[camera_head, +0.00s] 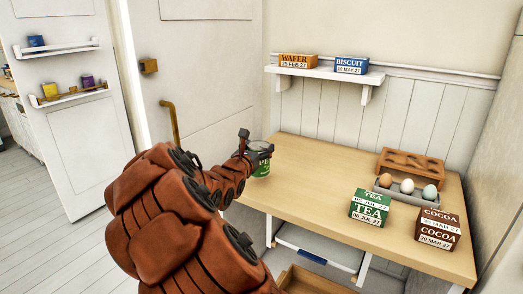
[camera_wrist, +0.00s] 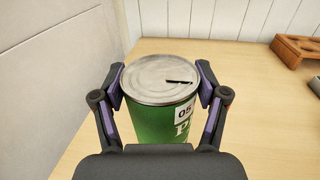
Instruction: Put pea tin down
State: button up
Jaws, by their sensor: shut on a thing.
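The green pea tin (camera_wrist: 160,122) has a grey metal lid and a white label reading "05". In the wrist view it stands upright between the two fingers of my gripper (camera_wrist: 160,95), which is shut on its sides. The wooden table (camera_wrist: 265,85) spreads around and below the tin. In the head view the tin (camera_head: 262,168) is at the left end of the table (camera_head: 310,165), partly hidden by my gripper (camera_head: 258,147). I cannot tell whether its base touches the tabletop.
On the table's right side are a green tea box (camera_head: 369,207), a brown cocoa box (camera_head: 437,229), an egg tray (camera_head: 399,192) and a wooden rack (camera_head: 411,164). The table's middle is clear. A wall shelf (camera_head: 320,74) holds wafer (camera_head: 298,61) and biscuit (camera_head: 351,65) boxes.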

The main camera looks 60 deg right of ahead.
jog(key=shift+w+d+f, duration=0.5)
jog(key=shift+d+f, duration=0.15)
jog(key=shift+d, duration=0.4)
jog(key=shift+w+d+f, duration=0.55)
jog(key=shift+d+f, duration=0.15)
jog(key=shift+d, duration=0.35)
jog(key=shift+w+d+f, duration=0.5)
jog(key=shift+d+f, duration=0.15)
jog(key=shift+d, duration=0.4)
jog(key=shift+f, duration=0.2)
jog(key=o, duration=1.7)
jog(key=shift+o, duration=0.2)
jog(key=shift+r, duration=0.1)
